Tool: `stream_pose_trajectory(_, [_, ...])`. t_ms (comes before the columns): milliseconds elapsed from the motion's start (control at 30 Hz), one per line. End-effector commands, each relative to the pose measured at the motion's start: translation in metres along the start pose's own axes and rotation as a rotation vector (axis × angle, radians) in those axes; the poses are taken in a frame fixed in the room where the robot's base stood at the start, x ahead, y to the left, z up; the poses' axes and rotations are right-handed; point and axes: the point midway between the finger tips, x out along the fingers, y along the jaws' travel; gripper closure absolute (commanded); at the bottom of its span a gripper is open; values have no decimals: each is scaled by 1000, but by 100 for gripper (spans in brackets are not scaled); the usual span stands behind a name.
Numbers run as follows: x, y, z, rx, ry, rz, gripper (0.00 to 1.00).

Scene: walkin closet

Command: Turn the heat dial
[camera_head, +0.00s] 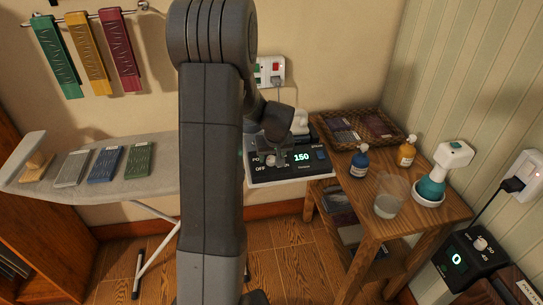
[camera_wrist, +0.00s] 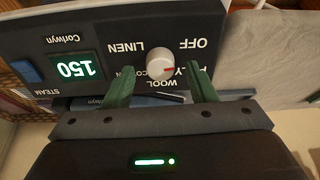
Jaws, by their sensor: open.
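The heat dial (camera_wrist: 161,67) is a white round knob with a red mark, on the dark panel of the ironing station. In the wrist view the panel is upside down, and the red mark points right, toward the partly hidden POLY label. OFF, LINEN and WOOL labels surround it. The display (camera_wrist: 75,68) reads 150, also in the head view (camera_head: 301,157). My gripper (camera_wrist: 160,72) is open, its green fingers on either side of the dial with gaps showing. Whether the fingertips reach the knob's depth, I cannot tell. In the head view my arm partly covers the panel.
A blue STEAM switch (camera_wrist: 26,71) sits beside the display. The grey ironing board (camera_head: 100,185) extends left. A wooden side table (camera_head: 420,205) at right carries a wicker tray (camera_head: 336,144), bottles and a clear cup (camera_head: 386,206). A wall socket (camera_head: 270,71) is behind.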

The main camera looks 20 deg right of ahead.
Motion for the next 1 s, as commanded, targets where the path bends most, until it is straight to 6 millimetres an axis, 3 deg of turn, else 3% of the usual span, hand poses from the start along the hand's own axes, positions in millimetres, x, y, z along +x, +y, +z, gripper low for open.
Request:
stream_pose_trajectory(200, [12, 0, 0, -1, 0, 0, 49])
stream_pose_trajectory(467, [13, 0, 0, -1, 0, 0, 49])
stream_pose_trajectory(700, [13, 0, 0, -1, 0, 0, 92])
stream_pose_trajectory(1000, [13, 0, 0, 25, 1, 3, 93])
